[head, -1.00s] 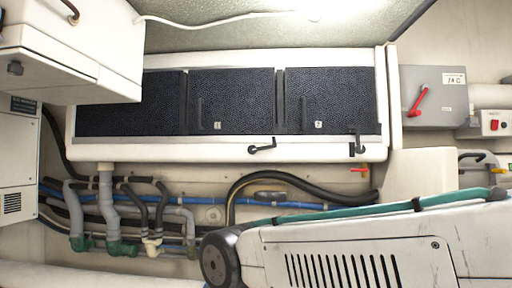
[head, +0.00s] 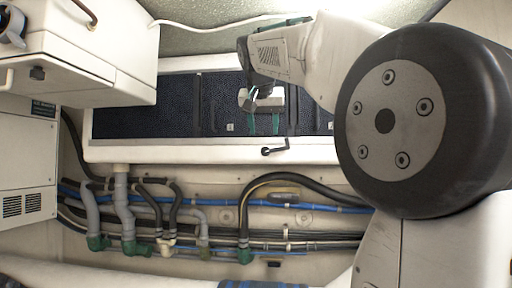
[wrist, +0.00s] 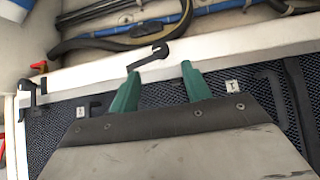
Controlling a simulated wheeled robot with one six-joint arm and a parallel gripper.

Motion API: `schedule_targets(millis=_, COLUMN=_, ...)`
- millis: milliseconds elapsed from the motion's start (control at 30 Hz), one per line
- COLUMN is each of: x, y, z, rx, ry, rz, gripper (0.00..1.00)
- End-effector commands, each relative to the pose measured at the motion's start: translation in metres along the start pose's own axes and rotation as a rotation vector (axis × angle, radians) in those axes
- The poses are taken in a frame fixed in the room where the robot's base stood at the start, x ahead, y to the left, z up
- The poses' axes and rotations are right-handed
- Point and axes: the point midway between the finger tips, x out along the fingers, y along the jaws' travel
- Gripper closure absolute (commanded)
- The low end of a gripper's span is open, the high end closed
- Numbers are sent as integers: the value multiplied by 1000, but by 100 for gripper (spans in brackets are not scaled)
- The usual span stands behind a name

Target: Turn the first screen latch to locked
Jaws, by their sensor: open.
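The first screen latch is a black lever (head: 275,148) on the white lower rail of the screen frame, lying nearly sideways. It also shows in the wrist view (wrist: 148,57), just beyond my fingertips. My gripper (head: 264,132) has two teal fingers, spread apart and empty, hanging in front of the dark screen just above the latch. In the wrist view my gripper (wrist: 158,70) points at the rail, with the latch across the tips. I cannot tell whether a finger touches it. A second black latch (wrist: 30,95) stands upright on the rail at left in the wrist view.
Dark mesh screens (head: 150,105) sit in the white frame, with upright black handles. Hoses and pipes (head: 140,205) run below the rail. A white box (head: 85,55) juts out at upper left. My arm covers the right side of the head view.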

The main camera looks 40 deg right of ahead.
Motion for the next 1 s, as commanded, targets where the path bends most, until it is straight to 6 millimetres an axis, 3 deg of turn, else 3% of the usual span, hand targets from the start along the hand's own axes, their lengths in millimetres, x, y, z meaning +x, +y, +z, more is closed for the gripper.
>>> schedule_targets(millis=433, x=66, y=0, z=2, rx=2, ry=-5, rz=0, gripper=52)
schedule_targets(millis=833, x=76, y=-1, z=2, rx=1, ry=-3, rz=-1, gripper=52)
schedule_targets(millis=867, x=76, y=-1, z=2, rx=1, ry=-3, rz=-1, gripper=55)
schedule_targets(millis=1000, x=76, y=-1, z=2, rx=1, ry=-4, rz=-1, gripper=94)
